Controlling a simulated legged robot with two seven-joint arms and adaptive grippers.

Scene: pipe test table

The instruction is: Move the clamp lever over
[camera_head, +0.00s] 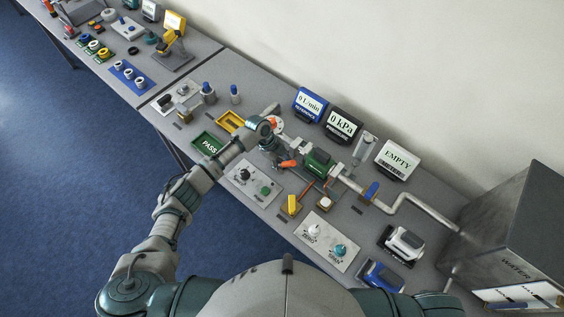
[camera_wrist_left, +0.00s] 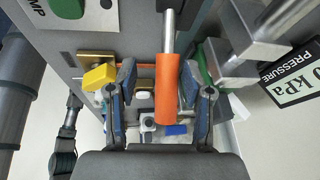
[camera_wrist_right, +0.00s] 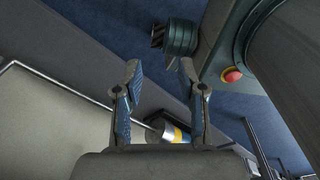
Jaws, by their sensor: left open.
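The clamp lever has an orange grip on a metal rod. In the head view its orange grip (camera_head: 287,163) shows just beside the left gripper, left of a green part (camera_head: 318,161) on the pipe fixture. In the left wrist view the orange grip (camera_wrist_left: 168,95) lies between the spread fingers of my left gripper (camera_wrist_left: 158,80), nearer the right finger. Gaps show on both sides. My left gripper (camera_head: 277,150) is open, low over the fixture. My right gripper (camera_wrist_right: 160,70) is open and empty in its wrist view, away from the lever.
A green PASS tray (camera_head: 208,143) and a yellow tray (camera_head: 230,121) lie left of the fixture. Displays reading 0 L/min (camera_head: 310,103), 0 kPa (camera_head: 342,125) and EMPTY (camera_head: 396,160) stand behind. A bent pipe (camera_head: 415,203) runs right towards a grey water tank (camera_head: 515,225).

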